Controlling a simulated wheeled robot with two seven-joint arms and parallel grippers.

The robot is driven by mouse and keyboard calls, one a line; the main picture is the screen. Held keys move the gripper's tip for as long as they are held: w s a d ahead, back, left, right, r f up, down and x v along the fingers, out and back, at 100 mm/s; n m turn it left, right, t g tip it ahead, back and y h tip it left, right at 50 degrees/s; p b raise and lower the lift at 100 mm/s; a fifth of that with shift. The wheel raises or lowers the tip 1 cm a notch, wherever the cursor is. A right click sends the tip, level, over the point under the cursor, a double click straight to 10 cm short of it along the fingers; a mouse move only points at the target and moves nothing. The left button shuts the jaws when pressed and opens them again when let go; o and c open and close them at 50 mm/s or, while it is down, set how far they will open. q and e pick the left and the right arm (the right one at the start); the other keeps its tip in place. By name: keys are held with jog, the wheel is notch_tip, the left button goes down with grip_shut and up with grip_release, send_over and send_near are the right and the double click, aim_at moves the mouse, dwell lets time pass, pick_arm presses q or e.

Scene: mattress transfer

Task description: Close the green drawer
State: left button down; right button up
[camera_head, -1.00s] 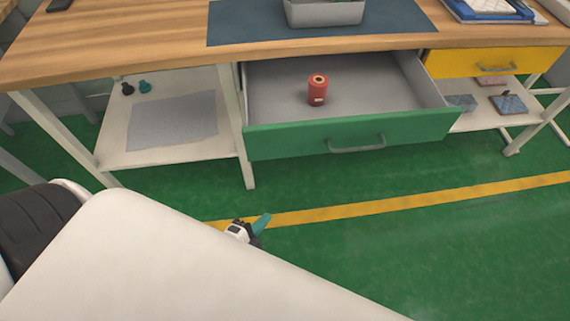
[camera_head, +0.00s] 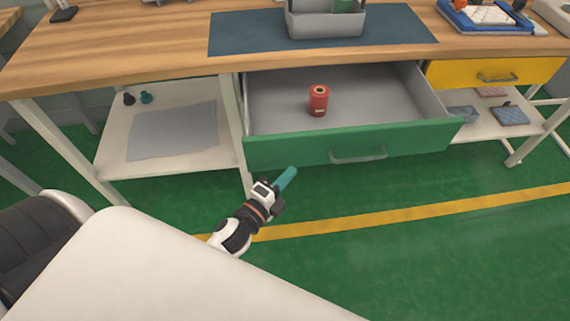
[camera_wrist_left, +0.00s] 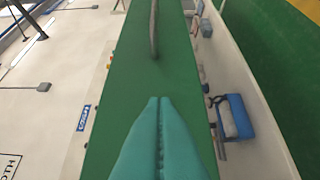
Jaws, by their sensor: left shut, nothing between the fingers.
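The green drawer (camera_head: 300,150) is pulled open under the wooden workbench. A red cylindrical object (camera_head: 319,100) stands upright inside it. The drawer has a grey bar handle (camera_head: 358,155) on its front. My left gripper (camera_head: 288,178) is shut and empty, with its teal fingertips just below and in front of the drawer's lower front edge, left of the handle. In the left wrist view the shut teal fingers (camera_wrist_left: 158,110) point at the green drawer front (camera_wrist_left: 150,65), with the handle (camera_wrist_left: 154,28) beyond the tips. I cannot tell if they touch it. My right gripper is not in view.
The wooden bench top (camera_head: 130,50) holds a grey bin (camera_head: 325,24) on a dark mat (camera_head: 240,38). A closed yellow drawer (camera_head: 450,72) is at the right. A white lower shelf (camera_head: 115,150) is at the left, beside a bench leg. The green floor in front is clear.

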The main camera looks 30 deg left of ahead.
pick_arm(q)
jog(key=shift+w+a, duration=0.8)
jog(key=shift+w, duration=0.3)
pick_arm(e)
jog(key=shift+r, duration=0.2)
